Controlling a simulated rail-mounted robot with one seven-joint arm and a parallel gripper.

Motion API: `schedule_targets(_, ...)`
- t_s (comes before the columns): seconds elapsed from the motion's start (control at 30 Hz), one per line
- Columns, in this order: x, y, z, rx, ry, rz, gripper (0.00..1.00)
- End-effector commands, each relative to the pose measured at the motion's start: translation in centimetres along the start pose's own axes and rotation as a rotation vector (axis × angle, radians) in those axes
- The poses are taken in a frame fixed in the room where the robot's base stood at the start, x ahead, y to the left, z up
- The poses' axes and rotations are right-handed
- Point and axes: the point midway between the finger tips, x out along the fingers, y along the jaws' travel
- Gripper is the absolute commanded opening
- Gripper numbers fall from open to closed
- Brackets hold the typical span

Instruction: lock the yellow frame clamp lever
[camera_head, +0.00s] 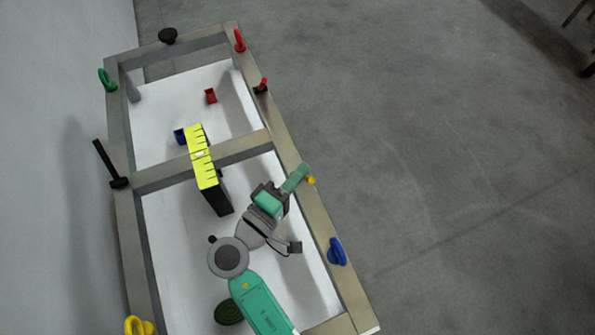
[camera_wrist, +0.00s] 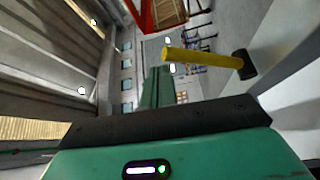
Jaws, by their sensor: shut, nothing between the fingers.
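A yellow lever (camera_head: 310,180) shows as a small yellow end on the right rail of the frame in the head view, mostly hidden by my gripper. In the wrist view the yellow lever (camera_wrist: 205,57) is a long bar running from a black base (camera_wrist: 244,65) on the grey frame to a free end near my fingers. My gripper (camera_head: 298,174) is over the right rail, right beside the lever. Its green fingers (camera_wrist: 157,86) are shut and empty in the wrist view. I cannot tell whether they touch the lever.
The grey frame (camera_head: 124,235) surrounds white panels. A blue handle (camera_head: 337,251) is lower on the right rail, and red levers (camera_head: 239,40) are higher up. A yellow ring handle (camera_head: 138,326) is at lower left. A yellow-and-black block (camera_head: 202,160) stands mid-frame. Open floor lies right.

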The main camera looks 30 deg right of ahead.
Motion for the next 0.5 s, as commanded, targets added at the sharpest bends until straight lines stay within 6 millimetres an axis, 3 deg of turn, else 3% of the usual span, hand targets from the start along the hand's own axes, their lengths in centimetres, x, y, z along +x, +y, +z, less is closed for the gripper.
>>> schedule_targets(0.23,-0.7,0.0,-0.1,0.0,0.002,0.0,0.0)
schedule_targets(0.5,-5.6,0.0,-0.1,-0.001,0.003,-0.001,0.0)
